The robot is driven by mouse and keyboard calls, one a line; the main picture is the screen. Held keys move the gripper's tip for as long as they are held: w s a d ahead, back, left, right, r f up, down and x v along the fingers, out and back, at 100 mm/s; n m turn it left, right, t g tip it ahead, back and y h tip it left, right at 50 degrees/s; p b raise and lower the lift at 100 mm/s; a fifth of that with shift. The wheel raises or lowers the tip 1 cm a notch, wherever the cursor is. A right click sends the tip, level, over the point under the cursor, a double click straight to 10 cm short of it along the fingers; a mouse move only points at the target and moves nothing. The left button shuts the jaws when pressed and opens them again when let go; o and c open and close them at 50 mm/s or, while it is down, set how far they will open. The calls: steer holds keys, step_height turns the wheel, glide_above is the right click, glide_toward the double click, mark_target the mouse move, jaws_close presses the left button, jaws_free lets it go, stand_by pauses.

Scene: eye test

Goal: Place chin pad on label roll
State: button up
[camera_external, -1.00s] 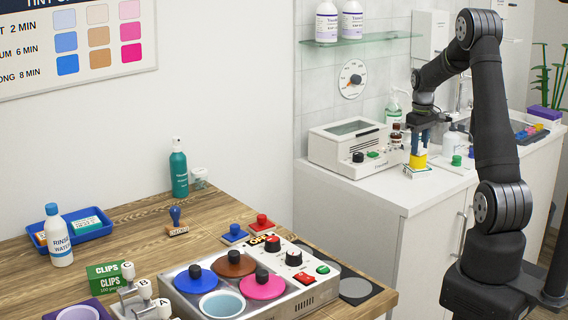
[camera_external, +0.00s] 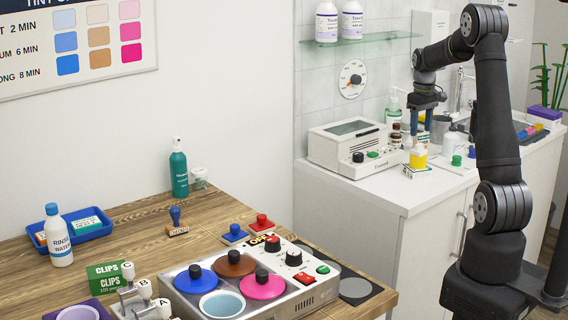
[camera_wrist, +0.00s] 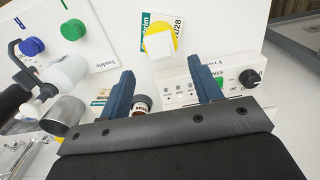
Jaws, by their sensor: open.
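The label roll (camera_external: 419,162) is a yellow cylinder standing on a printed card on the white counter. A small white block, which looks like the chin pad (camera_external: 418,149), lies on top of it. In the wrist view the white pad (camera_wrist: 159,45) rests on the yellow disc of the roll (camera_wrist: 175,33), slightly off centre, with yellow showing around part of it. My gripper (camera_external: 421,131) is open and empty, above the pad and apart from it. Its two blue fingers (camera_wrist: 161,65) spread on either side of the pad's position in the wrist view.
A white device (camera_external: 349,147) with knobs stands left of the roll. Small brown bottles (camera_external: 396,137) stand close behind it. A metal cup (camera_external: 440,128) and a white bottle (camera_external: 450,146) are to the right. The counter's front edge is clear.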

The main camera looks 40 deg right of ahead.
mark_target(420, 144)
step_height(420, 144, up, 6)
steer(key=shift+f, duration=0.15)
stand_by(0.3)
step_height(420, 144, down, 12)
steer(key=shift+f, duration=0.2)
step_height(420, 144, up, 2)
steer(key=shift+r, duration=1.1)
